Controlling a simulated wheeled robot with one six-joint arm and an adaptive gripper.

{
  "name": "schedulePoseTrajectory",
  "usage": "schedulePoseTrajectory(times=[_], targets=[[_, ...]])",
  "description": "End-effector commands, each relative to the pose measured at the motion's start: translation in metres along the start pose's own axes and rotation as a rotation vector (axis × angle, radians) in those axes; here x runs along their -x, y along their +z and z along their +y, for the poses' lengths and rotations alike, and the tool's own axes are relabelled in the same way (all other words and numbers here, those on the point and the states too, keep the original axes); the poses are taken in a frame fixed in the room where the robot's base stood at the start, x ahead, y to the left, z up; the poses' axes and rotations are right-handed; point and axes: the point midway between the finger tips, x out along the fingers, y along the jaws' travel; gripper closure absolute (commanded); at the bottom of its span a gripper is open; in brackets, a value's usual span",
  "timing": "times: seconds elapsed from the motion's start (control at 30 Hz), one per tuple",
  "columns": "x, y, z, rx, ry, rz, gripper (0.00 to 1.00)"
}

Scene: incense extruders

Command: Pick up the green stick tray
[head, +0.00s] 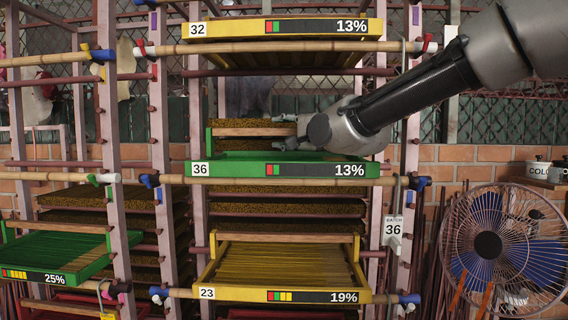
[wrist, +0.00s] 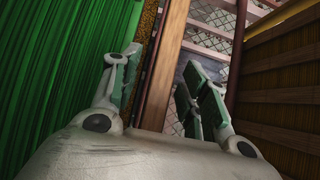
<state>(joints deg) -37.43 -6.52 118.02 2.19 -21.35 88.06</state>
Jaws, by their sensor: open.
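A green stick tray (head: 284,170) labelled 36 and 13% sits on the rack in the middle of the head view. A wooden bar (head: 250,132) runs across above its far side. My gripper (head: 282,132) is above this tray, with its fingers pointing left around the bar's right part. In the wrist view my gripper (wrist: 160,85) is open, and the wooden bar (wrist: 168,55) passes between the fingers. Green sticks (wrist: 50,70) fill the left of that view. I cannot tell whether a finger touches the bar. A second green tray (head: 60,255), marked 25%, is at lower left.
A yellow tray (head: 285,28) numbered 32 is above, and another yellow tray (head: 285,295) numbered 23 is below. Rack posts (head: 198,100) stand close on both sides. A fan (head: 490,245) stands at right. Brown stacked trays (head: 290,187) fill the rack behind.

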Motion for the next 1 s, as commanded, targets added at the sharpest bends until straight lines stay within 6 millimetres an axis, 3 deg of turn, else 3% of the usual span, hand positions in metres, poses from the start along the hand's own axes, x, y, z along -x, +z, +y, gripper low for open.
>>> schedulePoseTrajectory(times=[0.3,0.53,1.0], targets=[[-0.0075,-0.0001,-0.0003,0.0,-0.001,0.0,0.57],[-0.0073,-0.0001,-0.0003,0.0,-0.001,0.0,0.99],[-0.007,-0.0001,-0.0047,0.0,-0.003,0.0,1.0]])
